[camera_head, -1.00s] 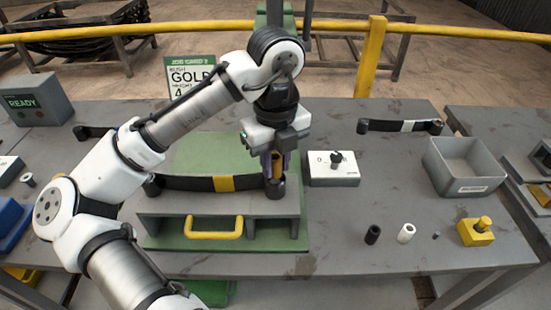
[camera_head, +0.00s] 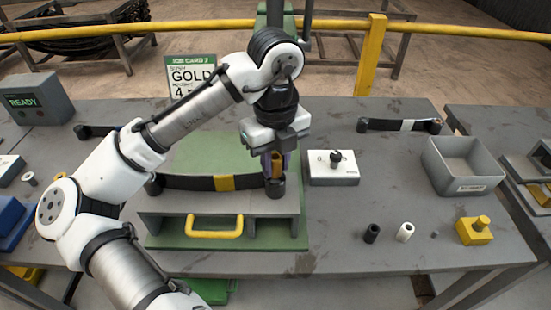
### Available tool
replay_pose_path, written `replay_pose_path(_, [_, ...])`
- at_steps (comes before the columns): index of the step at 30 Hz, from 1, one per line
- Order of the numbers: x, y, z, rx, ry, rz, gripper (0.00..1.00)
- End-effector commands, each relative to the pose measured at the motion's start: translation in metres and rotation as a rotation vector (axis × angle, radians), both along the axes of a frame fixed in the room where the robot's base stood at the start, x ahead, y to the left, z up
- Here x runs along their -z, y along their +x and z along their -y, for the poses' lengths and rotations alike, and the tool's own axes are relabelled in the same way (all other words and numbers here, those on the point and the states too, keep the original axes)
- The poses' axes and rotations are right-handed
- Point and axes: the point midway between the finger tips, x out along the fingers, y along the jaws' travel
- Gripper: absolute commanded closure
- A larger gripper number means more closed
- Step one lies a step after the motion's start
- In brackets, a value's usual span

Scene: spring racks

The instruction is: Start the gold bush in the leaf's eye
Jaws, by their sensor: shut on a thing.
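The leaf (camera_head: 200,182) is a dark curved strip with a yellow band. It lies on the grey and green fixture (camera_head: 292,228). Its right eye (camera_head: 276,190) is a dark upright ring at the fixture's right end. My gripper (camera_head: 274,160) points down over this eye and is shut on the gold bush (camera_head: 276,168). The bush stands upright between the fingers, directly above or at the eye's mouth. The fingers partly hide it, and I cannot tell whether its lower end is inside the eye.
A white box with a black knob (camera_head: 333,172) stands right of the fixture. Black (camera_head: 371,233) and white (camera_head: 404,232) bushes, a yellow block (camera_head: 474,231) and a grey bin (camera_head: 465,165) are further right. A job card (camera_head: 190,77) reading GOLD stands behind.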

Motion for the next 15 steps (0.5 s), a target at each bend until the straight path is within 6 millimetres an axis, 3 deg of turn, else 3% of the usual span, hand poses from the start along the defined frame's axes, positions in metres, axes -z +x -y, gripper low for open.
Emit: replay_pose_path(15, [0.0090, 0.0000, 0.0000, 0.000, 0.000, -0.001, 0.93])
